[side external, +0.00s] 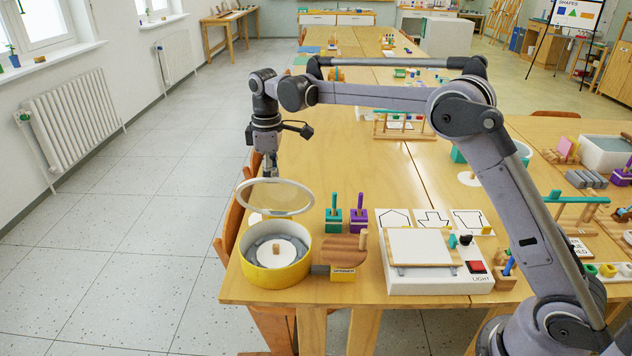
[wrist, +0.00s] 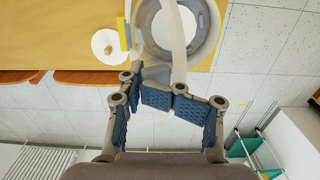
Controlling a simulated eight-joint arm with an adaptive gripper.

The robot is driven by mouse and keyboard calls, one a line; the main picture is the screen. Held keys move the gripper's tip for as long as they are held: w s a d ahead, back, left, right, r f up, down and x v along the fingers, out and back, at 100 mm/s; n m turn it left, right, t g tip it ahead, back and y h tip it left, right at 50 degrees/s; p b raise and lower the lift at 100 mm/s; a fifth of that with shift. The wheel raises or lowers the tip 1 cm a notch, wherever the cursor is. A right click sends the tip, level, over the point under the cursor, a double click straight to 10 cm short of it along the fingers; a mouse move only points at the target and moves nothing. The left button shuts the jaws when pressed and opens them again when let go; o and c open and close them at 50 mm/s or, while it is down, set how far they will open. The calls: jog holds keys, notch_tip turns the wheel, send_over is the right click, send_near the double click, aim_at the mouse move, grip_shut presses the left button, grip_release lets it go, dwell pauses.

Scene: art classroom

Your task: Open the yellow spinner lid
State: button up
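The yellow spinner (side external: 276,277) is a round yellow tub at the table's near left corner. A white disc with a small wooden peg lies inside it. Its clear lid with a pale rim (side external: 309,201) is raised above the tub and steeply tilted, its lower edge near the tub's far rim. The wrist view shows the lid nearly edge-on as a pale curved strip (wrist: 175,40) running to my fingers, with the tub's rim (wrist: 143,22) beyond. My gripper (side external: 269,178) is at the lid's upper edge, blue-padded fingertips (wrist: 173,100) close together. I cannot tell whether they pinch the rim.
A wooden chair (side external: 232,215) stands against the left table edge. The floor beyond is open.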

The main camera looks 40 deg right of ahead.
jog(key=s+a+f, duration=0.2)
jog(key=f, duration=0.2)
jog(key=s+a+f, duration=0.3)
jog(key=f, duration=0.2)
jog(key=s+a+f, duration=0.2)
jog(key=f, duration=0.2)
jog(key=shift+s+a+f, duration=0.2)
jog(key=shift+s+a, duration=0.15)
notch_tip(320, 180, up, 11)
jog(key=s+d+r+m+t, duration=0.2)
jog(key=s+d, duration=0.3)
jog(key=s, duration=0.3)
jog(key=s+d+r+m+t, duration=0.3)
jog(key=s+d+r+m, duration=0.1)
jog(key=s, duration=0.4)
jog(key=shift+d+r+m, duration=0.3)
jog(key=shift+d+r, duration=0.35)
jog(key=shift+d, duration=0.3)
